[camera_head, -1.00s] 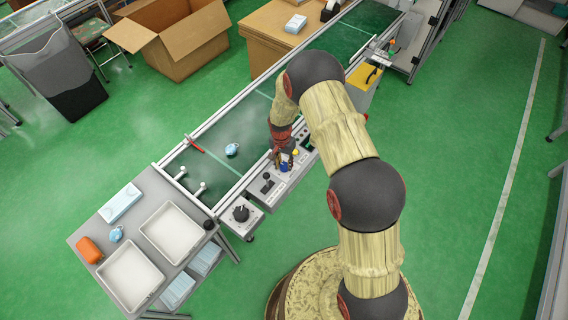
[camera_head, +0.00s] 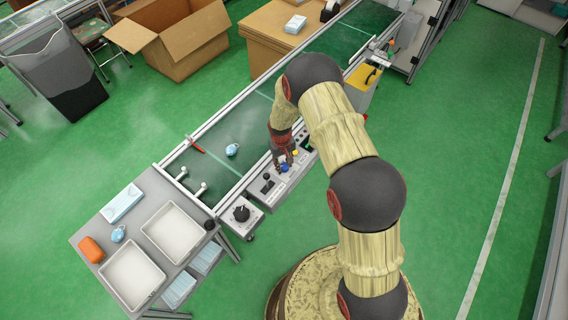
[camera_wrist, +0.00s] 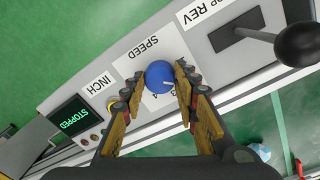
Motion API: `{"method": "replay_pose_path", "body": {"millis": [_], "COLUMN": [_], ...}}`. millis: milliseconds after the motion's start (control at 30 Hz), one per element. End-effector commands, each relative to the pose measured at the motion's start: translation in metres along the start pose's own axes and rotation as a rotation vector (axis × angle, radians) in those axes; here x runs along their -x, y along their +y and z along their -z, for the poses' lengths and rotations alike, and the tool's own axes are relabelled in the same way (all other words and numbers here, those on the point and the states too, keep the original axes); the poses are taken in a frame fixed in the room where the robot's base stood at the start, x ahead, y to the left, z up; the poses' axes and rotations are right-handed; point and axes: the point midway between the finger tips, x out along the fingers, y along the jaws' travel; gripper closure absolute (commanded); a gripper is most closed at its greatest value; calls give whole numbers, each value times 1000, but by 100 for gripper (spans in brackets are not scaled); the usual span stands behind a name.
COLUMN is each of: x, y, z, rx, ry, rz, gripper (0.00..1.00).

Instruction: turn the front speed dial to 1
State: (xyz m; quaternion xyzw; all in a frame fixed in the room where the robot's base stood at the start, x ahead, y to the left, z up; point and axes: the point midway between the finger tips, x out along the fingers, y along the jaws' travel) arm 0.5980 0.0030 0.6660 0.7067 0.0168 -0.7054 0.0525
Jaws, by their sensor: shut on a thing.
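The blue speed dial (camera_wrist: 158,76) sits on the grey control panel below the SPEED label (camera_wrist: 139,48) in the wrist view. A short white mark on its face points toward the right finger. The dial also shows small in the head view (camera_head: 284,168). My gripper (camera_wrist: 157,88) is shut on the dial, with one finger on each side of it. The fingers and the dial hide most of the scale, so the numbers cannot be read.
A black-knobbed lever (camera_wrist: 297,44) stands to the right on the panel in the wrist view. A yellow button (camera_wrist: 112,104) and a screen reading STOPPED (camera_wrist: 75,118) lie to the left. A separate box with a black dial (camera_head: 241,213) sits nearer the trays.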

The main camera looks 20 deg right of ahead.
Motion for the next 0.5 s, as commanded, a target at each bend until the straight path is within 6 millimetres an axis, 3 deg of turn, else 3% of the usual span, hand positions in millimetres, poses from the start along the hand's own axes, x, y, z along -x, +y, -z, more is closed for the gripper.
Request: {"method": "replay_pose_path", "body": {"millis": [500], "x": [1], "y": [1], "z": [0], "rx": [469], "ry": [26], "rz": [0], "gripper": [95]}}
